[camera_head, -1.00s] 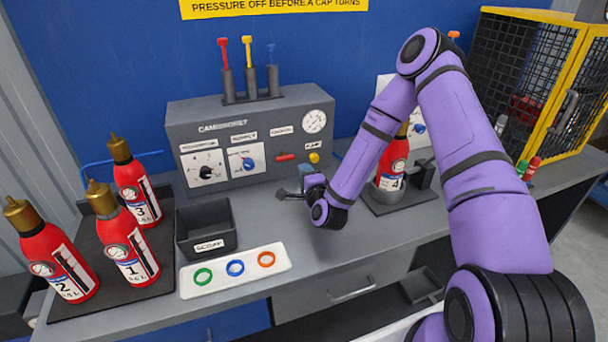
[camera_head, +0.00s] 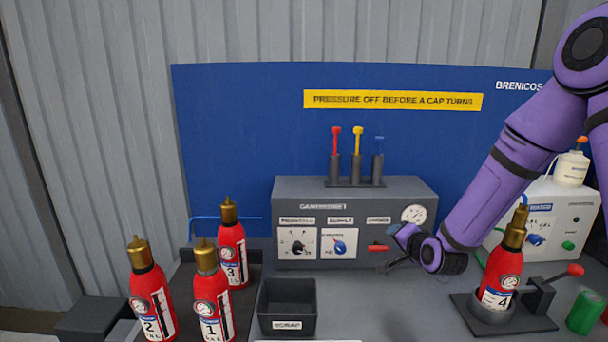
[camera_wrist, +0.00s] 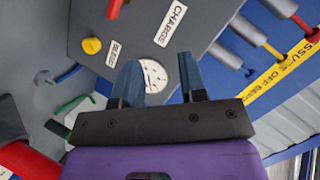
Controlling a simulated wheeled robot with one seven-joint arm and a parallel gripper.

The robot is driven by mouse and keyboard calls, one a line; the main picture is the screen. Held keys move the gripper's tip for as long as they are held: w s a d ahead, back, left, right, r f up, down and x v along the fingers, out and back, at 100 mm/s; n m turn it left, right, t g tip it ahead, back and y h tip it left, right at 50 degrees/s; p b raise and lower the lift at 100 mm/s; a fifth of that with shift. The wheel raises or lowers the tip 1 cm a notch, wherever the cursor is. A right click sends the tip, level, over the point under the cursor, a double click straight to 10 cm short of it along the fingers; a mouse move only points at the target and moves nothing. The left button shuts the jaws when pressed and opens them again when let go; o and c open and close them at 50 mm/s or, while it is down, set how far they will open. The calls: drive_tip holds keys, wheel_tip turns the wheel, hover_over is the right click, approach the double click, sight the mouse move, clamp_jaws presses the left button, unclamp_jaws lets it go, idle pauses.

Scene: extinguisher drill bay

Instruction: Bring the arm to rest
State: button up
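My purple arm comes in from the right in the head view. My gripper (camera_head: 394,250) is in front of the right part of the grey console (camera_head: 290,190), close to its red lever (camera_head: 378,247). It looks clear of the bench top; contact with the console cannot be told. In the wrist view my gripper (camera_wrist: 160,75) has its two blue-grey fingers apart. Nothing is held between them. The console's round gauge (camera_wrist: 153,72) shows behind the gap.
Red extinguishers 1 (camera_head: 208,300), 2 (camera_head: 150,305) and 3 (camera_head: 232,262) stand at left beside a dark scrap bin (camera_head: 265,311). Extinguisher 4 (camera_head: 501,278) stands in a holder at right, near a green cylinder (camera_head: 585,312). The bench between bin and holder looks clear.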

drive_tip(key=s+d+r+n+g+h, duration=0.1)
drive_tip(key=s+r+n+g, duration=0.15)
drive_tip(key=s+r, duration=0.5)
drive_tip(key=s+d+r+n+g+h, duration=0.2)
drive_tip(key=s+r+n, duration=0.1)
drive_tip(key=s+r, duration=0.5)
drive_tip(key=s+d+r+n+g, duration=0.1)
drive_tip(key=s+r, duration=0.3)
drive_tip(key=s, duration=0.7)
drive_tip(key=s+d+r+n+g, duration=0.1)
drive_tip(key=s+r, duration=0.3)
drive_tip(key=s, duration=0.7)
drive_tip(key=shift+s+n+g, duration=0.35)
drive_tip(key=shift+n+g, duration=0.2)
drive_tip(key=shift+g, duration=0.3)
drive_tip(key=shift+d+r, duration=0.1)
drive_tip(key=shift+d, duration=0.1)
